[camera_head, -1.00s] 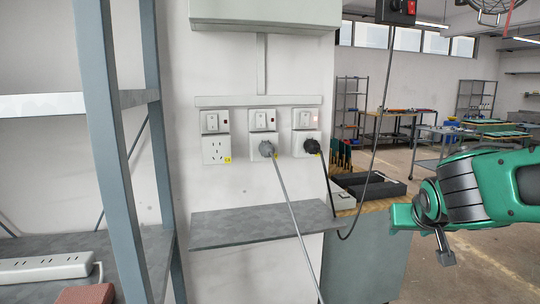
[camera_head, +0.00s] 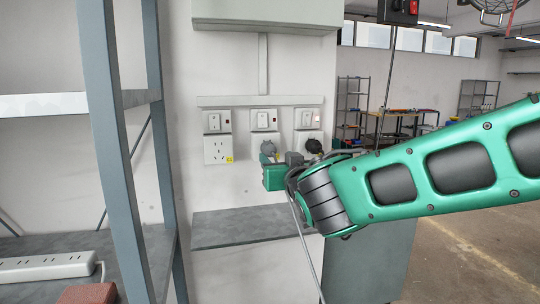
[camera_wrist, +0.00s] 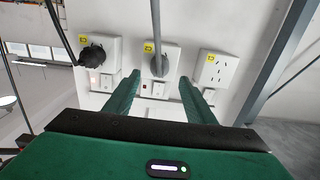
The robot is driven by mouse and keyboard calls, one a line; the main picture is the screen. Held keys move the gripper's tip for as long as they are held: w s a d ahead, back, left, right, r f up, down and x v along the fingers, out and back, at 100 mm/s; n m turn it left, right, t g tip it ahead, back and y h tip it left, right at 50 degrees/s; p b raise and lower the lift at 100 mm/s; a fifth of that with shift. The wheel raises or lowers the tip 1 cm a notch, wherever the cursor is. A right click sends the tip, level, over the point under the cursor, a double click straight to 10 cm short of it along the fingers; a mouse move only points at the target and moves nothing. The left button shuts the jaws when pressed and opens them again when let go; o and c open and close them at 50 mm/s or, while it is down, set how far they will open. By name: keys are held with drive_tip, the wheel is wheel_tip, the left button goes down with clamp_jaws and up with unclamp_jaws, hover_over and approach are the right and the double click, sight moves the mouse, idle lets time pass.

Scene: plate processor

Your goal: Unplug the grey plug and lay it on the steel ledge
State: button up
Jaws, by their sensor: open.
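The grey plug (camera_head: 267,147) sits in the middle wall socket, partly hidden by my gripper in the head view. In the wrist view the plug (camera_wrist: 158,64) lies between the two green fingers of my gripper (camera_wrist: 159,82), its grey cable running toward the top of the picture. The fingers are open, one on each side of the plug; I cannot tell whether either touches it. In the head view my gripper (camera_head: 277,160) is at the middle socket. The steel ledge (camera_head: 240,229) is below the sockets and looks bare.
A black plug (camera_head: 314,145) is in the right socket, close to my wrist; it also shows in the wrist view (camera_wrist: 92,54). The left socket (camera_head: 217,151) is empty. A metal shelf frame (camera_head: 119,170) stands at the left, with a white power strip (camera_head: 45,267) on it.

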sight(272, 153)
drive_tip(key=shift+w, duration=0.1)
drive_tip(key=shift+x, duration=4.4)
drive_tip(key=shift+f, duration=0.1)
clamp_jaws()
drive_tip(key=shift+v, duration=3)
